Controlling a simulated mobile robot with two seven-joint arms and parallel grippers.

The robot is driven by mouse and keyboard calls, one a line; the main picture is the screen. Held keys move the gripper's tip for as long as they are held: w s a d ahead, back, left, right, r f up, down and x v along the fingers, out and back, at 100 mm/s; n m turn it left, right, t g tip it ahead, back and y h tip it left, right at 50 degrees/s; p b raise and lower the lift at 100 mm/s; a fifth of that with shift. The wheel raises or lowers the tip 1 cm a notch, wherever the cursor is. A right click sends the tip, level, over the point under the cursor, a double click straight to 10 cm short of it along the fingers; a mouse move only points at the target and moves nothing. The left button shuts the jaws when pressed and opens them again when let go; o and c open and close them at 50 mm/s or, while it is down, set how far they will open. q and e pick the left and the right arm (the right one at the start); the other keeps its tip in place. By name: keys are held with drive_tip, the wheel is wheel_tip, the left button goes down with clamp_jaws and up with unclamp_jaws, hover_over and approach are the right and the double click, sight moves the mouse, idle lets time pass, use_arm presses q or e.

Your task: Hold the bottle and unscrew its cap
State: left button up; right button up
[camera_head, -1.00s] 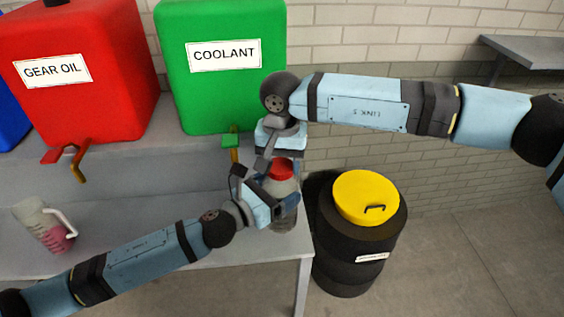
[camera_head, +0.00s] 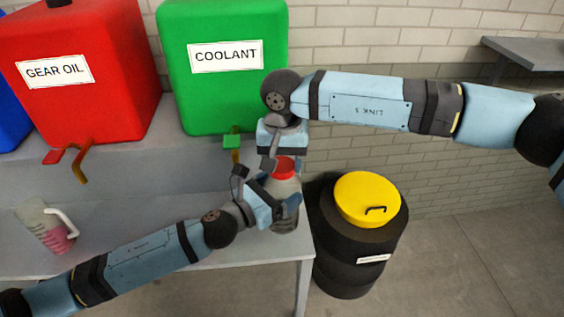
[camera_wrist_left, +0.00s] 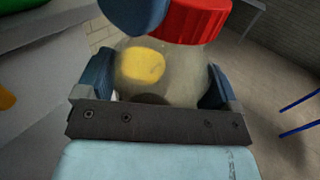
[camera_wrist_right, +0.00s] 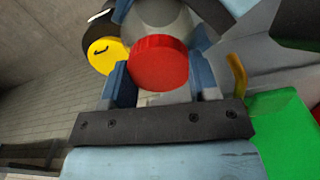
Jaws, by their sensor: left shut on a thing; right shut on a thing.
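A clear bottle (camera_head: 283,218) with a red cap (camera_head: 284,169) stands upright at the right end of the grey bench. In the left wrist view the see-through bottle body (camera_wrist_left: 160,75) lies between the fingers of my left gripper (camera_head: 279,204), which is shut around it. My right gripper (camera_head: 284,168) comes down from above with its fingers on both sides of the cap, shut on it. The red cap fills the middle of the right wrist view (camera_wrist_right: 158,62). It sits on the bottle neck, and its threads are hidden.
A green coolant tank (camera_head: 225,95) and a red gear oil tank (camera_head: 85,100), both with spouts, stand behind on a raised ledge. A measuring jug (camera_head: 45,226) is at the left of the bench (camera_head: 130,212). A black drum with a yellow lid (camera_head: 367,198) stands right of the bench.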

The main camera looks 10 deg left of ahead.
use_arm(q)
drive_tip(key=shift+s+d+f, duration=0.1)
drive_tip(key=shift+s+f, duration=0.1)
drive_tip(key=shift+f, duration=0.1)
use_arm(e)
drive_tip(key=shift+w+r, duration=0.15)
drive_tip(key=shift+r, duration=0.6)
use_arm(q)
drive_tip(key=shift+w+r, duration=0.1)
use_arm(e)
drive_tip(key=shift+r, duration=0.15)
use_arm(q)
drive_tip(key=shift+w, duration=0.1)
